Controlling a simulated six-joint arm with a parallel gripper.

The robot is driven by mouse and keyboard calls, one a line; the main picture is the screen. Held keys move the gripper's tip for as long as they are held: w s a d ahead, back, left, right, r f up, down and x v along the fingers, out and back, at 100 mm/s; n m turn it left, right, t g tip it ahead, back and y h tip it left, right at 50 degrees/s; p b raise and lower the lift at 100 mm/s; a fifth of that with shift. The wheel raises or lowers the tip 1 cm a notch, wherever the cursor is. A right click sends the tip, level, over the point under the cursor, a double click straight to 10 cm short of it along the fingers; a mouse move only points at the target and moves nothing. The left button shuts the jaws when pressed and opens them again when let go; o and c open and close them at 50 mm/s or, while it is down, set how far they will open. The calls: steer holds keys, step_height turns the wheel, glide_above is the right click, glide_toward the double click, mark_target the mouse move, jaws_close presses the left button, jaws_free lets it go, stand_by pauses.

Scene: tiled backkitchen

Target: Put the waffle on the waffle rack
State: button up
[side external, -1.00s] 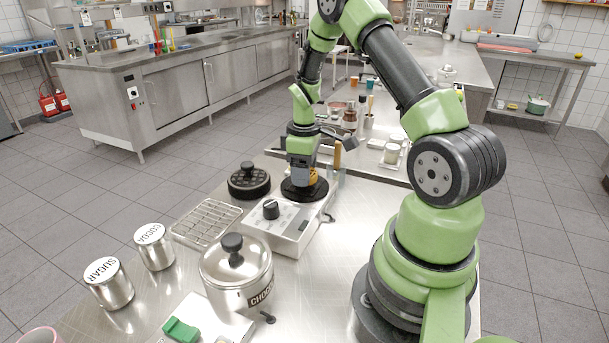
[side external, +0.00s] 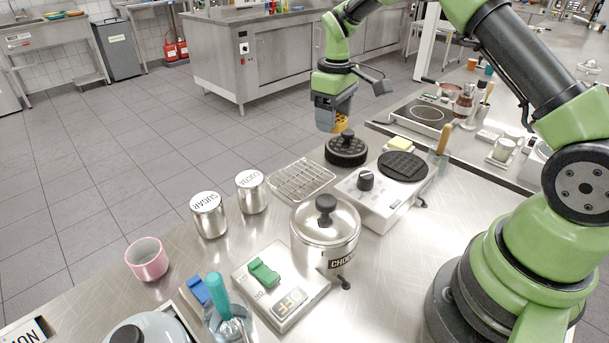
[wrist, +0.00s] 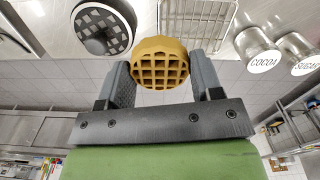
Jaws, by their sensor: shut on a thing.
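The golden round waffle (wrist: 161,63) is between the two fingers of my gripper (wrist: 161,85), its grid face showing in the wrist view. In the side view my gripper (side external: 335,122) is shut on the waffle (side external: 341,123) and holds it in the air, above and a little left of the round dark lid (side external: 346,150). The wire waffle rack (side external: 301,180) lies empty on the steel counter, left of and nearer than the lid. Part of the rack (wrist: 198,14) shows at the top of the wrist view.
The waffle iron's dark gridded plate (side external: 403,166) is bare. Sugar (side external: 208,214) and cocoa (side external: 251,192) tins stand left of the rack. A steel chocolate pot (side external: 325,236) stands in front of it. The lid (wrist: 103,28) is top left in the wrist view.

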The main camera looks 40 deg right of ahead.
steer(key=w+a+f, duration=0.1)
steer(key=w+a, duration=0.2)
steer(key=a, duration=0.3)
glide_above(301, 177)
step_height(301, 177, down, 6)
steer(key=shift+r, duration=0.1)
steer(key=shift+f, duration=2.15)
steer(key=shift+f, duration=0.15)
steer(key=o, duration=0.9)
step_height(301, 177, up, 13)
steer(key=shift+f, duration=0.2)
